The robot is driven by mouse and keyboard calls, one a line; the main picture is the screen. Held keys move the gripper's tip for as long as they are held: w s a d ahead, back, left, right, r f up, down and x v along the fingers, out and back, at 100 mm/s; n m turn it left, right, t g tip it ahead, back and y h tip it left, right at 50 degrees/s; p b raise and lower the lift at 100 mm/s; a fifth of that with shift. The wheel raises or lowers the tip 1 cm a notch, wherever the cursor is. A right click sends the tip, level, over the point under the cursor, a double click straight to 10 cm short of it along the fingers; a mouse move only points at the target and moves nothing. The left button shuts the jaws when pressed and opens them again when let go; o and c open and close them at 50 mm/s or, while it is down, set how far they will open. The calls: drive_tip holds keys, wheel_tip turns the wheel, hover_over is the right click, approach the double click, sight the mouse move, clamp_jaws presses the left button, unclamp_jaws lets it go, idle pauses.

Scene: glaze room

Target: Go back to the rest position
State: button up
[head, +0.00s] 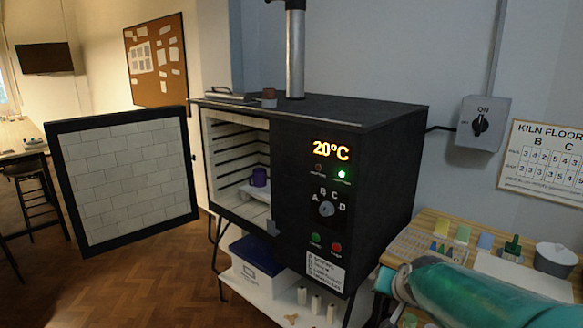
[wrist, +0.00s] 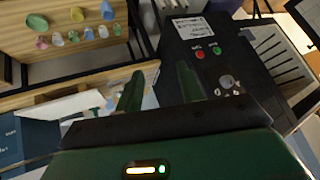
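My gripper (wrist: 160,72) shows in the wrist view with its two green fingers apart and nothing between them. In the head view my teal arm reaches in from the lower right, in front of the worktable and to the right of the kiln. The black kiln (head: 372,150) stands in the middle of the head view with its brick-lined door (head: 125,180) swung open to the left. The kiln's display reads 20°C and a green light is lit. The wrist view shows the kiln's control panel (wrist: 215,62) beyond the fingers.
A blue-lidded box (head: 257,262) and several pale posts sit on the white shelf under the kiln. Wooden floor (head: 130,285) is clear at front left.

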drive_tip(key=s+a+r+n+g, duration=0.1)
drive_tip(key=s+a+n, duration=0.1)
drive_tip(key=s, duration=0.8)
drive_tip(key=s+a+r+n+g, duration=0.1)
drive_tip(key=s+a, duration=0.3)
drive_tip(key=s, duration=0.7)
drive_tip(key=shift+r+n+g, duration=0.4)
drive_tip(key=shift+r+n, duration=0.05)
drive_tip(key=shift+n, duration=0.35)
drive_tip(key=shift+d, duration=0.3)
